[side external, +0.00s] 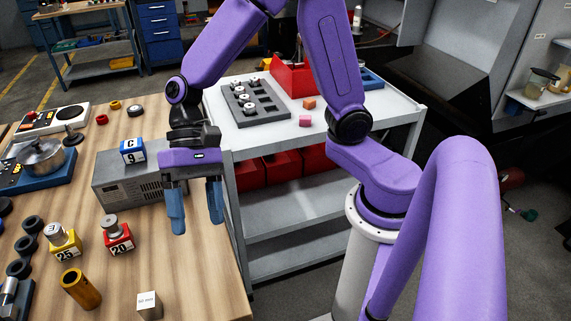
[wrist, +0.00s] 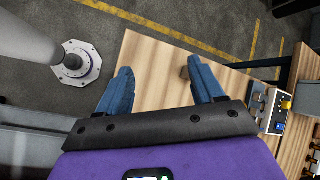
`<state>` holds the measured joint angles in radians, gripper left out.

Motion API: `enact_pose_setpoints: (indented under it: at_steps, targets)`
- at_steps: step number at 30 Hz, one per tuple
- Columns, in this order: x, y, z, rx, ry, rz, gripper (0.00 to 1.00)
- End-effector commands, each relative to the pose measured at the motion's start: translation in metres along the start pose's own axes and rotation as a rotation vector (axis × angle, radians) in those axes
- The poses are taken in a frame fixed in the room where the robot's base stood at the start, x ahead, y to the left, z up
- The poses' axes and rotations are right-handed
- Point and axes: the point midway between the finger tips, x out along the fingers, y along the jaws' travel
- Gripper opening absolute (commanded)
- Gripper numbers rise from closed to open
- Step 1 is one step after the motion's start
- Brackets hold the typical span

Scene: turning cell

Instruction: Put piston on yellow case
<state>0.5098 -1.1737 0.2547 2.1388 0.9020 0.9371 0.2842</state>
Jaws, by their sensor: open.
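A yellow case (side external: 66,249) marked 25 stands on the wooden table at the left, with a silver metal piece (side external: 57,230) on top. A red case (side external: 118,242) marked 20 stands beside it, with a round grey metal part (side external: 110,222) on top. I cannot tell for sure which metal part is the piston. My gripper (side external: 196,222) is open and empty, fingers pointing down, right of the red case and above the table near its right edge. In the wrist view its blue fingers (wrist: 160,68) are apart with nothing between them.
A grey instrument box (side external: 135,182) carrying a blue block (side external: 132,151) stands behind the cases. A brass cylinder (side external: 80,288) and a small pale block (side external: 149,306) are in front. A cart (side external: 225,133) holds a grey tray (side external: 262,118) of several metal parts. The table's right front is mostly clear.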

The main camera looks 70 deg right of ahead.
Motion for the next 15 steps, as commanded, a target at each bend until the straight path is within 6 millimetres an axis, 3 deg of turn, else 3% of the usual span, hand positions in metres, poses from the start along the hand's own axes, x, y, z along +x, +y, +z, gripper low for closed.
enact_pose_setpoints:
  at_steps: [1, 6, 12, 15]
  targets:
    - [-0.003, 0.017, 0.018, -0.114, 0.013, 0.062, 0.67]
    - [-0.013, 0.079, 0.06, -0.507, 0.054, 0.285, 0.67]
    - [-0.033, 0.141, 0.085, -0.948, 0.107, 0.52, 0.67]
    - [-0.042, 0.161, 0.089, -1.115, 0.129, 0.607, 0.67]
